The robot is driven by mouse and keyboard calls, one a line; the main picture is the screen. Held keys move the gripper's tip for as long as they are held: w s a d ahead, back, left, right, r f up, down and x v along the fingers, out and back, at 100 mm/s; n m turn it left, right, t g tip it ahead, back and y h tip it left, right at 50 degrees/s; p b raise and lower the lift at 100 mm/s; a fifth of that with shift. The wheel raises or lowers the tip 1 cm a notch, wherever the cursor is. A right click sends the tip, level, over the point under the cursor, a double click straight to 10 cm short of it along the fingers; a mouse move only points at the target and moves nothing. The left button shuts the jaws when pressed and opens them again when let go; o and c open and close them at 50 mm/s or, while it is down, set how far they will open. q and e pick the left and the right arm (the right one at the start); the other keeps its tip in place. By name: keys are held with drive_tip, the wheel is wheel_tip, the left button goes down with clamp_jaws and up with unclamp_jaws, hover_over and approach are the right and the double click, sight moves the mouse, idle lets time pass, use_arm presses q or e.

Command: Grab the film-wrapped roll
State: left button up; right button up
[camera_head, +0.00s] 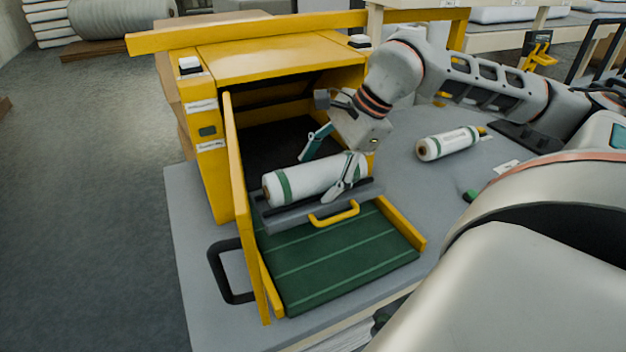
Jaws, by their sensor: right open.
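A white roll with green bands (300,180) lies on its side at the mouth of the yellow machine (270,58), just behind a grey ledge with a yellow handle (333,214). My right gripper (322,178) is over this roll with its fingers apart, one on the far side and one in front of its near side. Whether the fingers touch it is unclear. A second white roll with green bands (447,143) lies on the grey table to the right. I cannot tell from the picture which roll is film-wrapped. My left gripper is not in view.
A green ribbed tray (335,262) with yellow sides lies in front of the machine. A yellow upright panel (240,200) and a black handle (222,275) stand on its left. The grey table (405,185) is mostly clear between the tray and the second roll.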

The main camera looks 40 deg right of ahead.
drive_tip(key=shift+r, duration=0.1)
drive_tip(key=c, duration=1.3)
drive_tip(key=shift+o, duration=0.2)
drive_tip(key=shift+r, duration=0.1)
